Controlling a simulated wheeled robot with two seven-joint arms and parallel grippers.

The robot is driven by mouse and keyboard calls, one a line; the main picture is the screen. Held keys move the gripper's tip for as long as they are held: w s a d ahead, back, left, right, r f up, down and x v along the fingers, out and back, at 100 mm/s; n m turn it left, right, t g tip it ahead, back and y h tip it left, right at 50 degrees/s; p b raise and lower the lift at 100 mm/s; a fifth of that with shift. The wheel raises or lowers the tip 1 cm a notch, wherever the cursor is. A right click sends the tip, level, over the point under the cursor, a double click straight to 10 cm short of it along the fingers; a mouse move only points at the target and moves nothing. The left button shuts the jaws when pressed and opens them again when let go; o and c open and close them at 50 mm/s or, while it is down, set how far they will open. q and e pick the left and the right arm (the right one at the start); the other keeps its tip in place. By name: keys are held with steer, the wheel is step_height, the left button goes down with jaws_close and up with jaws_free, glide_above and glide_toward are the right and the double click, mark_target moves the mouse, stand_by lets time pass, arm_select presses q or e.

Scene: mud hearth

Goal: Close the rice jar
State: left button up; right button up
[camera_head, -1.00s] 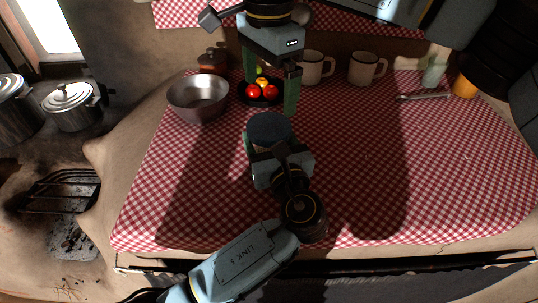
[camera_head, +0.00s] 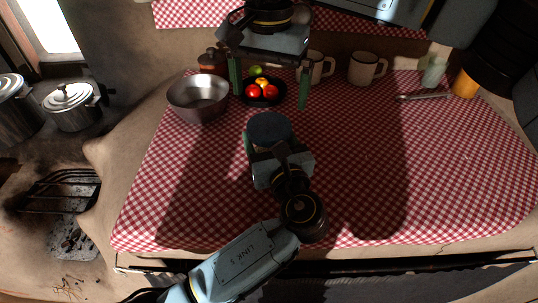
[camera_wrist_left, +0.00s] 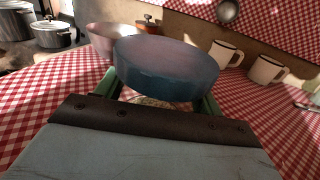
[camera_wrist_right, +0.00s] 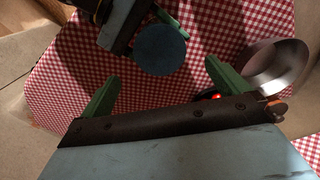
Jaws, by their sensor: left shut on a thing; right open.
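The rice jar stands on the checked cloth, mostly hidden by my left gripper. Its dark blue round lid (camera_head: 269,129) sits at the top of the jar. The lid also shows in the left wrist view (camera_wrist_left: 165,68), with a little of the pale jar (camera_wrist_left: 155,102) below it, and in the right wrist view (camera_wrist_right: 160,49). Whether the lid is fully seated I cannot tell. My left gripper (camera_head: 262,146) is shut on the jar below the lid. My right gripper (camera_head: 268,88) is open and empty, above and behind the jar; its fingers spread wide in the right wrist view (camera_wrist_right: 158,82).
A metal bowl (camera_head: 199,98) stands left of the jar. A dark plate (camera_head: 278,98) of tomatoes and other produce is behind it. Two mugs (camera_head: 364,68) stand at the back. An orange cup (camera_head: 465,86) is at the right. The cloth's right half is largely clear.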

mark_target(269, 125)
step_height(269, 125, down, 7)
steer(key=shift+f, duration=0.15)
stand_by(0.4)
steer(key=c, duration=1.1)
steer(key=o, duration=1.1)
steer(key=shift+r, duration=2.25)
steer(key=shift+r, duration=1.75)
